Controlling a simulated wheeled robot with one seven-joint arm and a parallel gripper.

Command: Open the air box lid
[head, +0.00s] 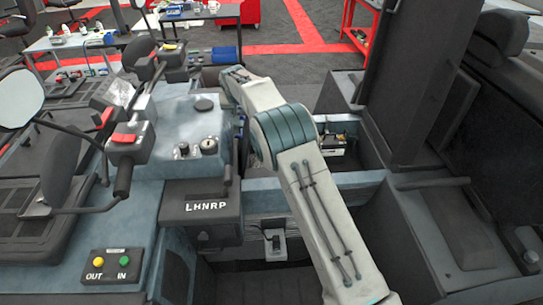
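I cannot pick out the air box lid for certain. My arm crosses the middle of the head view and hides part of the vehicle behind it. My gripper does not show; the arm's far end bends down behind the grey-blue console. An open bay (337,139) with small dark and metallic parts lies just right of my arm's elbow. A tall dark panel (418,75) stands upright right of this bay; I cannot tell whether it is a lid.
The console (188,120) carries a key switch and a box marked LHNRP (200,212). Handlebars and a round mirror (20,98) stand left. An OUT/IN button box (112,265) is at lower left. A dark seat (500,30) is at upper right. A workbench (85,40) stands behind.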

